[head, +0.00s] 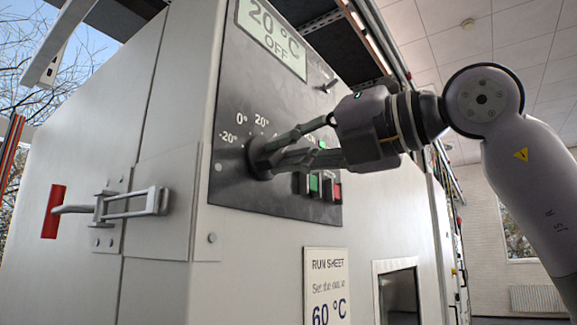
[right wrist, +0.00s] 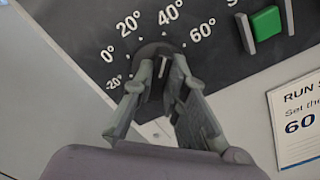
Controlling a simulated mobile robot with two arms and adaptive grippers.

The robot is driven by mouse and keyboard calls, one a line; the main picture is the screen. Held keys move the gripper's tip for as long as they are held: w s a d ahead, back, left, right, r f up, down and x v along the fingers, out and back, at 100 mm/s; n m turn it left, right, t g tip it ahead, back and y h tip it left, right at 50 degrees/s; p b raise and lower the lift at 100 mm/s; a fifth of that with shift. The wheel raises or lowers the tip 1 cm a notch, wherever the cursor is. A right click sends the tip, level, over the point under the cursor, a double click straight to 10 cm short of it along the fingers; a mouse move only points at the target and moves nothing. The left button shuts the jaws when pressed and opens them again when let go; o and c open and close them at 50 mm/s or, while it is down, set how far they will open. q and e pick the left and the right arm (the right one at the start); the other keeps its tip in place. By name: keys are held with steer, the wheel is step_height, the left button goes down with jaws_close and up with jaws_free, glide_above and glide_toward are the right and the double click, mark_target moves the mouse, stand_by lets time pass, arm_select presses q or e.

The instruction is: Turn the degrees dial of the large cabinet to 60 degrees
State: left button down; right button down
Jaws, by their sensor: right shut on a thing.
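The large cabinet (head: 170,90) fills the left and middle of the head view, with a dark control panel (head: 235,100). My right gripper (head: 268,157) is shut on the dark round degrees dial (right wrist: 158,50) at the panel's lower left. In the right wrist view, the fingers of my right gripper (right wrist: 160,68) sit on either side of the dial's knob. Marks from -20° to 60° run around the dial. A pale line shows between the fingers; which mark the dial points at is hard to tell. The display (head: 272,35) reads 20 °C OFF. My left gripper is not in view.
A green button (head: 314,183) and a red button (head: 337,190) sit just right of the dial, below my right gripper. A run sheet (head: 325,290) showing 60 °C is lower down.

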steer(key=m+b, duration=0.2)
steer(key=m, duration=0.2)
steer(key=shift+f+b, duration=0.1)
steer(key=shift+b, duration=0.25)
steer(key=shift+w+m+b, duration=0.1)
steer(key=shift+m+b, duration=0.5)
steer(key=shift+m, duration=0.8)
steer(key=shift+d, duration=0.1)
steer(key=c, duration=1.6)
jaws_free()
steer(key=shift+d, duration=0.1)
steer(key=v, duration=1.2)
